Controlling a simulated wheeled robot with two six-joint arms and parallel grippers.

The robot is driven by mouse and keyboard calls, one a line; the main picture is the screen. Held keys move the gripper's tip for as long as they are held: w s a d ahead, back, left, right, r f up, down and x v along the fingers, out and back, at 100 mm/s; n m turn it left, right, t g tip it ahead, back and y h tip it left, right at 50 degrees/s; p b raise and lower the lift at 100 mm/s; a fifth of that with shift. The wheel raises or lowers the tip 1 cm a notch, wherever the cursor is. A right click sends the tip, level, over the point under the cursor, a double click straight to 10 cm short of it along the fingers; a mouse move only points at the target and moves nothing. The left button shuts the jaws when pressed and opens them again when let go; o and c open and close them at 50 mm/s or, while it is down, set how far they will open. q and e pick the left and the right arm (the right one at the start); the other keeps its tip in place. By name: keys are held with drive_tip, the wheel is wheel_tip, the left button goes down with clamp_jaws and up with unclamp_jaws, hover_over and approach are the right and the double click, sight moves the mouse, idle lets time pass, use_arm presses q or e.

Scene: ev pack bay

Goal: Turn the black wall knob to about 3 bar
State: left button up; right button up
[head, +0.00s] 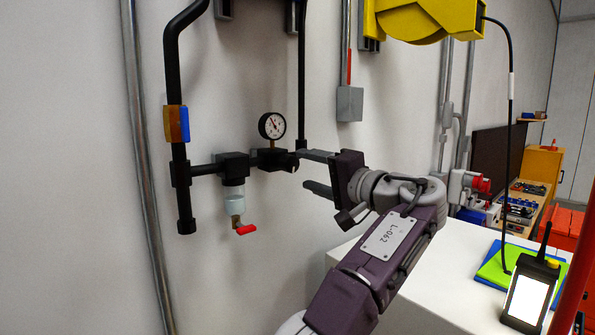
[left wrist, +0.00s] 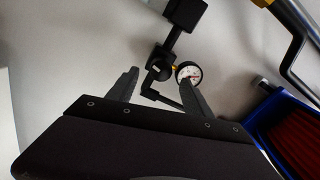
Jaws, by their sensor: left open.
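The black knob (head: 290,163) sits on the right end of the black regulator body (head: 268,158) on the wall pipe. A round white gauge (head: 272,126) stands above it; its reading is too small to tell. My left gripper (head: 302,169) is open and empty, just right of the knob. Its upper fingertip overlaps the knob's edge in the head view; I cannot tell if they touch. In the left wrist view the knob (left wrist: 157,72) shows between and beyond the two fingers (left wrist: 163,84), with the gauge (left wrist: 188,73) close to the right finger. My right gripper is not in view.
Left of the regulator hang a clear filter bowl (head: 235,200) and a red drain lever (head: 245,229). A grey box (head: 349,103) and yellow reel (head: 430,18) are above. A white-topped surface (head: 425,285) at right holds a handheld device (head: 528,298).

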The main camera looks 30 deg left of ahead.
use_arm(q)
drive_tip(key=v, duration=0.4)
drive_tip(key=shift+d, duration=0.1)
